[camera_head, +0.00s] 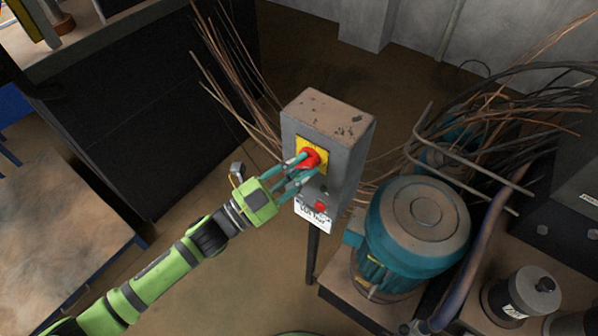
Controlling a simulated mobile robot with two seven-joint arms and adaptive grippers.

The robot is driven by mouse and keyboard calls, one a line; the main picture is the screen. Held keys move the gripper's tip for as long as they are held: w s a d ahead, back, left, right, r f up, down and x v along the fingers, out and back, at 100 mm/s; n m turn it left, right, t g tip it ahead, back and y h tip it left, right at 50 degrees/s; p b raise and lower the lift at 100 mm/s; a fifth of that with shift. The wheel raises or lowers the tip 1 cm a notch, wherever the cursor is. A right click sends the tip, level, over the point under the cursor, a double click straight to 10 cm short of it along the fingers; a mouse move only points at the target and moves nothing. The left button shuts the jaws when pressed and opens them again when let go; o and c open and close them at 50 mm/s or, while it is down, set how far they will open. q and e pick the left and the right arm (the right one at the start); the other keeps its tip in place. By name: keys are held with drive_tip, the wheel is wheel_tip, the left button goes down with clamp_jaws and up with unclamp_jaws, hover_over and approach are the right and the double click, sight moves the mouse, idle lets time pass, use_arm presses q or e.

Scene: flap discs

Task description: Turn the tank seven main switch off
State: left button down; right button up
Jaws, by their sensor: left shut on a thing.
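A red rotary switch (311,157) sits on a yellow plate (321,165) on the front of a grey, rust-spotted switch box (346,155). My left gripper (305,163) reaches in from the lower left, its teal fingers shut on the red switch knob. The fingers cover part of the knob, and its turn position cannot be told. Below it on the box are a small green button (324,190), a red button (320,207) and a white label (313,215) whose writing is not clearly legible. My right gripper is not in view.
The box stands on a thin post (313,255). A teal motor (417,228) is close on its right. Dry brown stalks (240,75) rise behind it on the left, and a tangle of rods and cables (510,110) lies at the right. A worn table (55,225) is at the left.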

use_arm(q)
drive_tip(key=n+t+y, duration=0.1)
drive_tip(key=n+t, duration=0.1)
drive_tip(key=n, duration=0.3)
drive_tip(key=n+t+y, duration=0.1)
drive_tip(key=n+t, duration=0.1)
drive_tip(key=n, duration=0.3)
drive_tip(key=n+t+y+b, duration=0.1)
drive_tip(key=n+t, duration=0.1)
drive_tip(key=n, duration=0.3)
drive_tip(key=shift+s+d+r+y, duration=0.15)
drive_tip(key=shift+s+d+y, duration=0.05)
drive_tip(key=shift+d+y, duration=0.1)
drive_tip(key=shift+n, duration=0.3)
drive_tip(key=c, duration=1)
unclamp_jaws()
drive_tip(key=shift+c, duration=0.2)
drive_tip(key=v, duration=1.2)
drive_tip(key=shift+f, duration=0.2)
drive_tip(key=shift+d, duration=0.1)
